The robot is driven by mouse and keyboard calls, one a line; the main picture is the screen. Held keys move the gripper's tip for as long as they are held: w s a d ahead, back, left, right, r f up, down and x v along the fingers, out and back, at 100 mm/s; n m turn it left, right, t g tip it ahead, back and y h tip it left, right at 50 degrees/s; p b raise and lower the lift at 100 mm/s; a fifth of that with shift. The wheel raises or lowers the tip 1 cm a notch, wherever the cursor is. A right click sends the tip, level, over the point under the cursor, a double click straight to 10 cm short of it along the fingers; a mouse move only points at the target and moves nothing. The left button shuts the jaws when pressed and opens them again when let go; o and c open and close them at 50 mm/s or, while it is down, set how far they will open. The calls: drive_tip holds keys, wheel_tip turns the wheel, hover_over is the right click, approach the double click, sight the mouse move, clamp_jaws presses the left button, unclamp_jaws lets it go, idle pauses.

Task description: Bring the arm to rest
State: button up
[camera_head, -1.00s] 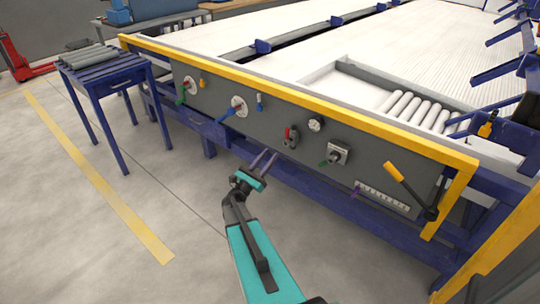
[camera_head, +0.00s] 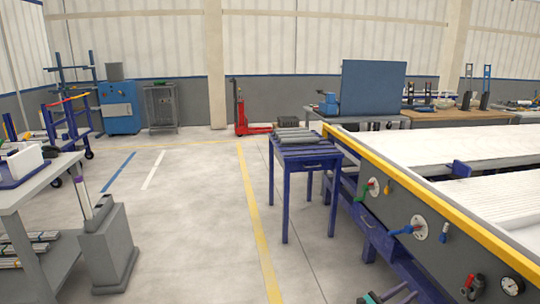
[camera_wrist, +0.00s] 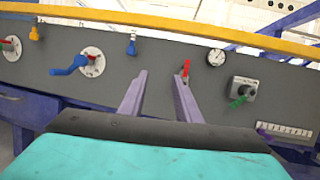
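My gripper (camera_wrist: 160,85) shows in the wrist view with its two purple-grey fingers apart and nothing between them. It points toward the grey front panel (camera_wrist: 60,110) of the big bench, with the panel's handles and gauge beyond it. In the head view only the end of my gripper (camera_head: 408,292) shows at the bottom edge, beside the bench's blue frame. The rest of my arm is below the frame. I cannot tell how far the fingers are from the panel.
A blue table (camera_head: 308,165) with grey pipes (camera_head: 297,136) stands left of the yellow-edged bench (camera_head: 420,188). A grey workbench (camera_head: 38,190) and a grey pedestal (camera_head: 108,248) are at the left. A red pallet jack (camera_head: 250,129) stands behind. The floor between is clear.

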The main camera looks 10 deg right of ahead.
drive_tip(key=s+a+f+m+g+y+p, duration=0.2)
drive_tip(key=s+a+f+m+y+p, duration=0.15)
drive_tip(key=s+a+f, duration=0.45)
drive_tip(key=s+a+f+m+g+y+p, duration=0.25)
drive_tip(key=s+a+y, duration=0.3)
drive_tip(key=a, duration=0.35)
drive_tip(key=s+a+f+m+g+y+p, duration=0.2)
drive_tip(key=s+a+f+m+y+p, duration=0.1)
drive_tip(key=s+a+f, duration=0.5)
drive_tip(key=s+a+m+g+y, duration=0.1)
drive_tip(key=s+a+m+y, duration=0.3)
drive_tip(key=a, duration=0.6)
drive_tip(key=s+a+f+m+g+y, duration=0.1)
drive_tip(key=s+a+m+y, duration=0.3)
drive_tip(key=a+m, duration=0.3)
drive_tip(key=a+y, duration=0.1)
drive_tip(key=a, duration=0.2)
drive_tip(key=shift+s+a+f+y, duration=0.25)
drive_tip(key=shift+s+f+y, duration=0.05)
